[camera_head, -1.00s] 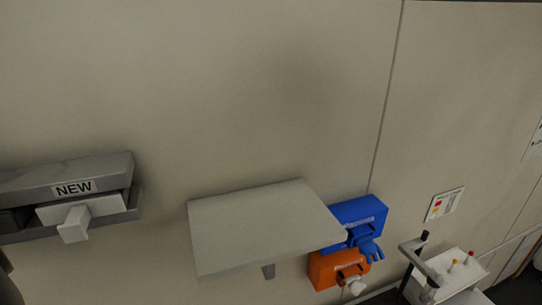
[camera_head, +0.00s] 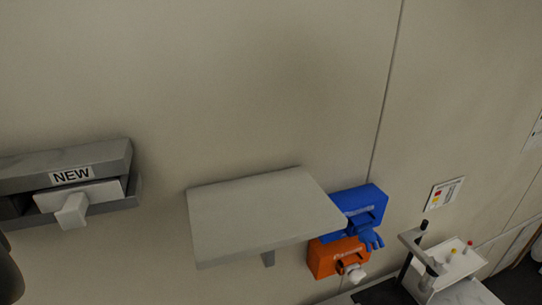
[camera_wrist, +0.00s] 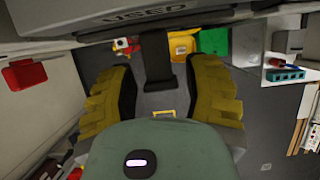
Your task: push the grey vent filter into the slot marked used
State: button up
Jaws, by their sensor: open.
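In the wrist view my gripper (camera_wrist: 163,98) is open, its two yellow-brown fingers spread apart with nothing seen held between them. A grey housing with a label reading USED (camera_wrist: 150,16) crosses the top of that view, beyond the fingertips. The opening of the used slot is not clearly visible. My gripper's fingers do not show there.
A bare pale shelf (camera_head: 260,210) juts from the wall. Right of it are a blue box (camera_head: 365,200) with gloves and an orange box (camera_head: 325,260). A white tray (camera_head: 455,263) stands further right. The wall above is clear. The wrist view shows a red object (camera_wrist: 24,74) at left.

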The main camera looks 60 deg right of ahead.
jog(key=s+a+b, duration=0.3)
jog(key=s+a, duration=0.2)
jog(key=s, duration=0.1)
jog(key=shift+s+f, duration=0.2)
jog(key=shift+s, duration=0.2)
jog(key=shift+d, duration=0.1)
